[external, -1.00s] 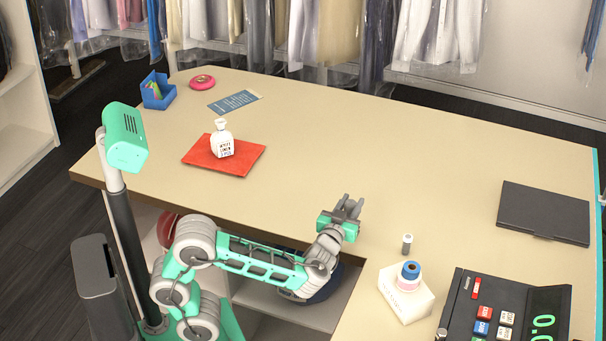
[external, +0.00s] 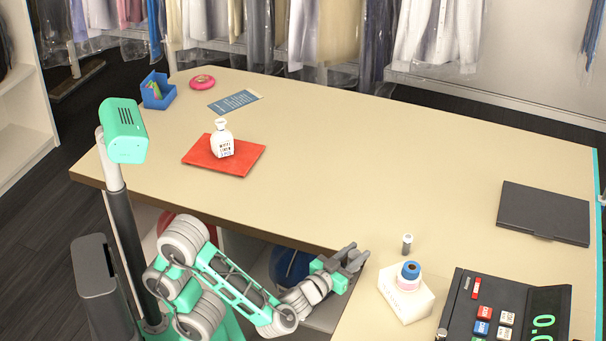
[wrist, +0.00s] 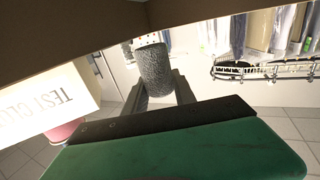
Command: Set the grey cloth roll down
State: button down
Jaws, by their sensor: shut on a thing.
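The grey cloth roll (wrist: 153,68) shows in the wrist view as a dark, rough-textured cylinder between the two fingers. My gripper (wrist: 160,88) is shut on it. In the external view my gripper (external: 356,258) is at the counter's near edge, left of the white box, with its fingers pointing right and up. The roll is hard to tell from the dark fingers there. The counter (external: 400,155) has a beige top. I cannot tell how high the roll is against the counter top.
A small grey cylinder (external: 407,243) stands near my gripper. Beside it a white box (external: 406,300) bears a blue and pink roll (external: 409,275). A till (external: 500,310), a black flat case (external: 543,213) and a bottle (external: 222,143) on a red mat (external: 251,158) also stand there. The counter's middle is clear.

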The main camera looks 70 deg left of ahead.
jog(key=d, duration=0.1)
jog(key=d+m+h, duration=0.1)
jog(key=d, duration=0.1)
jog(key=d+h, duration=0.1)
jog(key=shift+s+d+r+t, duration=0.15)
jog(key=shift+s+d+t, duration=0.15)
jog(key=shift+t, duration=0.1)
jog(key=a, duration=0.7)
notch_tip(320, 180, up, 16)
jog(key=w+p, duration=0.3)
jog(key=p, duration=2.5)
jog(key=a+f+b, duration=0.1)
jog(key=f+b, duration=0.4)
jog(key=b, duration=0.1)
jog(key=w+a+f+y+b, duration=0.1)
jog(key=a+f+b, duration=0.1)
jog(key=f+b, duration=0.3)
jog(key=a+f+n+y+b, duration=0.1)
jog(key=f+b, duration=0.4)
jog(key=b, duration=0.3)
jog(key=shift+w+a+g, duration=0.25)
jog(key=shift+g, duration=0.15)
jog(key=w+a+r+n+g+y+b, duration=0.1)
jog(key=a+r+n+g+y+b, duration=0.2)
jog(key=a+r+b, duration=0.4)
jog(key=shift+w+r+n+y+b, duration=0.25)
jog(key=shift+r+n+y+b, duration=0.15)
jog(key=shift+y+b, duration=0.55)
